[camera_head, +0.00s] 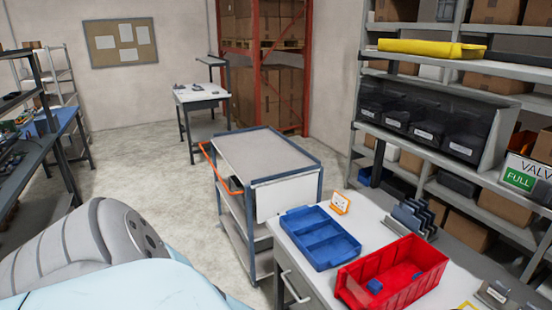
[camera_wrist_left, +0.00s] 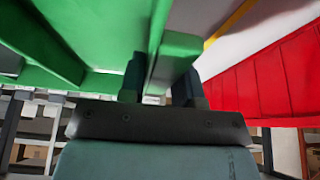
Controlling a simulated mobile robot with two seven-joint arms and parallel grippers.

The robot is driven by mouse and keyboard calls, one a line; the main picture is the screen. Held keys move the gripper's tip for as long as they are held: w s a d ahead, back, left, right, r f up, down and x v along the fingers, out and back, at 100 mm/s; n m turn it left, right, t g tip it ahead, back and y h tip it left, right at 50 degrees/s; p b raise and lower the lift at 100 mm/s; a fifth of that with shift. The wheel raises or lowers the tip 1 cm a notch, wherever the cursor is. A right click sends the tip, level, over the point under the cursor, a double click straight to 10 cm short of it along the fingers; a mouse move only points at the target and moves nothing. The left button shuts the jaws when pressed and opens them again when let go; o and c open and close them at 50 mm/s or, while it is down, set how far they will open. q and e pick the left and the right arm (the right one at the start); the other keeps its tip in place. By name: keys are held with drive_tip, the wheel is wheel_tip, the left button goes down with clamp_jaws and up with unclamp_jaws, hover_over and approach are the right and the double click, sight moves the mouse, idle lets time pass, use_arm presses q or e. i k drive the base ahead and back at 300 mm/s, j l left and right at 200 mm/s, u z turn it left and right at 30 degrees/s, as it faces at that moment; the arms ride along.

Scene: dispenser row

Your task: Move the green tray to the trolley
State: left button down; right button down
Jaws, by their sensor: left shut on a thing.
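The green tray (camera_wrist_left: 105,25) fills the upper left of the left wrist view, close to the camera. My left gripper (camera_wrist_left: 160,80) is shut on a green wall of the tray, between its two dark fingers. The tray and the gripper do not show in the head view. The trolley (camera_head: 262,152) stands in the middle of the head view, with a grey top, blue posts and an orange handle. Its top is bare. My right gripper is in neither view.
A bench (camera_head: 392,226) in front of the trolley's right side holds a blue divided tray (camera_head: 320,237) and a red bin (camera_head: 392,274), with a small blue item in the bin. The red bin also shows in the left wrist view (camera_wrist_left: 262,82). Shelving with a yellow tray (camera_head: 431,48) stands right. Floor left of the trolley is clear.

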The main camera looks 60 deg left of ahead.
sight(256, 152)
drive_tip(key=k+u, duration=0.1)
drive_tip(key=k, duration=0.45)
drive_tip(key=j+u, duration=0.1)
drive_tip(key=u, duration=2.75)
drive_tip(key=i+l, duration=0.25)
drive_tip(key=i, duration=0.2)
drive_tip(key=i+l+u, duration=0.1)
drive_tip(key=i, duration=0.3)
drive_tip(key=i+l, duration=0.35)
drive_tip(key=i+z, duration=0.1)
drive_tip(key=i, duration=1.8)
